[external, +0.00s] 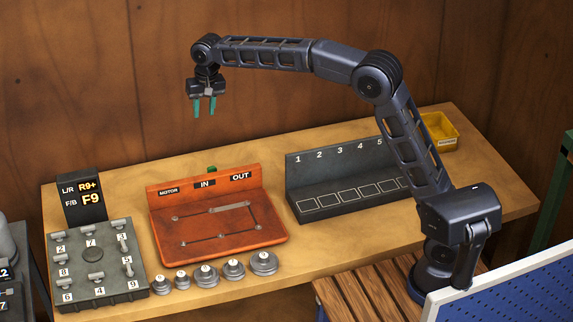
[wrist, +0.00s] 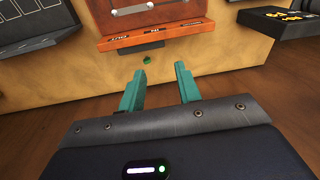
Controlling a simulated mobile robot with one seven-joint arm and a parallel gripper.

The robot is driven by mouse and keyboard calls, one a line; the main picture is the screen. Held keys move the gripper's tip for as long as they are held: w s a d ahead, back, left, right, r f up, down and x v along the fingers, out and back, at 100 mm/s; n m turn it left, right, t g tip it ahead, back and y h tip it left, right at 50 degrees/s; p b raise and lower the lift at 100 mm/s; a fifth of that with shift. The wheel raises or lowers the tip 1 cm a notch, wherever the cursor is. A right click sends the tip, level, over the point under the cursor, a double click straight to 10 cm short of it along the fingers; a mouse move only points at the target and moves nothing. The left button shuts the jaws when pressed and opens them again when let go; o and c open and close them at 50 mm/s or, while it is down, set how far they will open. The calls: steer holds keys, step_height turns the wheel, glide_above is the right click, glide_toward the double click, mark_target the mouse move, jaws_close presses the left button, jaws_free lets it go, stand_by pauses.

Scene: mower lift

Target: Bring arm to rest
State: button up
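My gripper (external: 204,105) hangs from my outstretched arm above the back of the wooden table, pointing down. Its two teal fingers are parted with nothing between them. In the wrist view the gripper (wrist: 160,82) also shows open and empty, with the table edge and the orange board beyond it. My arm reaches from its base at the right, over the table, to the left.
The wooden table (external: 300,258) holds an orange board (external: 165,232), a dark numbered rack (external: 310,172), a grey numbered block (external: 75,262), a dark display (external: 82,212), several grey weights (external: 207,274) and a yellow bin (external: 440,132). A wood wall stands behind. Air around the gripper is free.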

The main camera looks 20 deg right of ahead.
steer(key=s+d+r+t, duration=0.1)
steer(key=s+d+r, duration=0.15)
steer(key=d, duration=0.95)
steer(key=s+d+r, duration=0.2)
steer(key=s+d, duration=0.1)
steer(key=d, duration=0.9)
steer(key=s+d+r+t, duration=0.1)
steer(key=s+d+r, duration=0.1)
steer(key=d, duration=1)
steer(key=s+d+f, duration=0.4)
steer(key=s+d, duration=0.3)
steer(key=s, duration=0.1)
steer(key=s+d+f+t, duration=0.1)
steer(key=s+d+f, duration=0.2)
steer(key=s+d, duration=0.3)
steer(key=s+d+f+h, duration=0.1)
steer(key=s+d+f, duration=0.3)
steer(key=s+d, duration=0.3)
steer(key=s, duration=0.3)
steer(key=shift+d+f+m+t, duration=0.35)
steer(key=shift+m+t, duration=0.05)
